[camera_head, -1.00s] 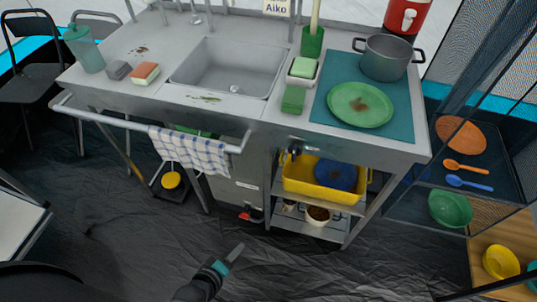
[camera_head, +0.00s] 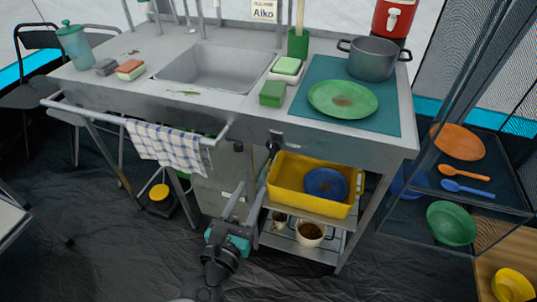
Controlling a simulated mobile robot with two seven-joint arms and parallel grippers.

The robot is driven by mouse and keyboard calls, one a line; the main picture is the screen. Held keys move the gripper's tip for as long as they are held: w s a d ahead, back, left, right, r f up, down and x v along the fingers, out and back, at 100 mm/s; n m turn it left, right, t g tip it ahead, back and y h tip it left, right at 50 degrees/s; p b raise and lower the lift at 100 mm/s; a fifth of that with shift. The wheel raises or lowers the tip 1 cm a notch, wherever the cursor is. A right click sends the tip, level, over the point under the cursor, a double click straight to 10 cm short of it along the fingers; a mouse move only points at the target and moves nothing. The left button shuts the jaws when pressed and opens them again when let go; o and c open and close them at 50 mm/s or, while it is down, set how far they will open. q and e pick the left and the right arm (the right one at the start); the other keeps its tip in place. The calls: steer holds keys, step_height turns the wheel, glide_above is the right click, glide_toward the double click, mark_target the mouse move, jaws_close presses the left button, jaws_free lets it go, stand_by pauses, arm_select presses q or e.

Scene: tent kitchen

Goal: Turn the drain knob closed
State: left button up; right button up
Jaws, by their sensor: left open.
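A dark knob-like fitting (camera_head: 273,146) sits under the front edge of the counter, to the right of the towel bar. It is small, and I cannot tell for sure that it is the drain knob or how it is turned. The grey sink (camera_head: 208,66) is set in the counter above and to the left. My left gripper (camera_head: 248,190) is open and empty, with its fingers pointing up toward the underside of the counter. It is below the fitting in the picture and appears apart from it. My right gripper is not in view.
A yellow tub (camera_head: 284,180) holding a blue item stands on the shelf right of my gripper. Cups (camera_head: 310,234) stand on the shelf below. A checkered towel (camera_head: 168,147) hangs on the bar to the left. A pot (camera_head: 373,60) and green plate (camera_head: 342,99) are on the counter.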

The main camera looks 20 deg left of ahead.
mark_target(271, 150)
arm_select(q)
steer(key=w, duration=1.2)
steer(key=shift+w+d, duration=0.3)
steer(key=shift+w, duration=0.05)
jaws_close()
